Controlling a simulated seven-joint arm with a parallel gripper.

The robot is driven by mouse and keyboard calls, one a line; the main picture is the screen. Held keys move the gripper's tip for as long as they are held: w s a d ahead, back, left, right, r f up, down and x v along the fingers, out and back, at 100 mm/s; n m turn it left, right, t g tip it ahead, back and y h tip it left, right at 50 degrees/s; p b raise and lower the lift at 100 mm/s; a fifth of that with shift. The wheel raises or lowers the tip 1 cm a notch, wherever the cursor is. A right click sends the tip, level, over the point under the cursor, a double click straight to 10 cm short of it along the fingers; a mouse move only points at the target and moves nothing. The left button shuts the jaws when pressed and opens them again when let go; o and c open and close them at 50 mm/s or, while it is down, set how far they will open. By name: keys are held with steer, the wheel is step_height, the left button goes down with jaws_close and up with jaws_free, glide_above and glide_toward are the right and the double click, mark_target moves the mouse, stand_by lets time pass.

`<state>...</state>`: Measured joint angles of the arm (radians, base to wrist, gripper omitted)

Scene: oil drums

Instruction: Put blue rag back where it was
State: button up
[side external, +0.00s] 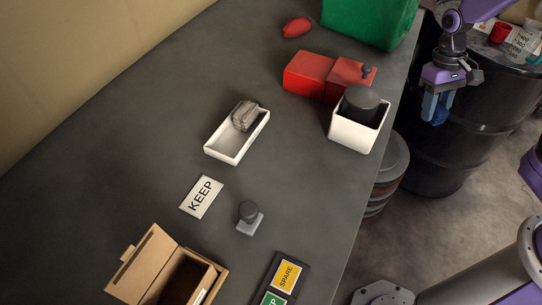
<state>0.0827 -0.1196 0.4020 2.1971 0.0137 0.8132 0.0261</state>
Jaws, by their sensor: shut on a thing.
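My gripper (436,113) is at the upper right, past the table's right edge and in front of a black oil drum (480,100). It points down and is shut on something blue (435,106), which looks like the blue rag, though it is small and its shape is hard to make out. No other blue cloth shows on the table. A white tray (222,155) in the middle of the table holds a grey folded thing (244,115).
A white box (350,134) with a dark round thing, red boxes (308,72) and a green bin (368,20) stand near the right edge. A KEEP card (201,196), a small dark-knobbed block (249,219), an open cardboard box (150,262) and a SPARE sign (286,275) lie nearer. The left side is clear.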

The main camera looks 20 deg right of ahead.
step_height(320, 180, up, 22)
steer(key=w+a+m+t+y, duration=0.15)
steer(key=a+m, duration=0.75)
steer(key=a, duration=1.1)
steer(key=s+a+m+t+y, duration=0.1)
steer(key=s+a+m, duration=0.25)
steer(key=a, duration=0.55)
steer(key=s+a+m+t+y, duration=0.1)
steer(key=s+a+m, duration=0.1)
steer(key=a+m, duration=0.45)
steer(key=shift+n, duration=0.5)
steer(key=shift+w+a+f, duration=1.55)
steer(key=shift+a+f, duration=0.5)
steer(key=shift+f, duration=0.45)
steer(key=shift+w+a+f, duration=1.5)
steer(key=shift+a+f, duration=0.6)
steer(key=shift+f, duration=0.4)
steer(key=shift+w+a+f, duration=1.55)
steer(key=shift+a+f, duration=0.5)
steer(key=shift+f, duration=1.9)
steer(key=shift+f, duration=0.6)
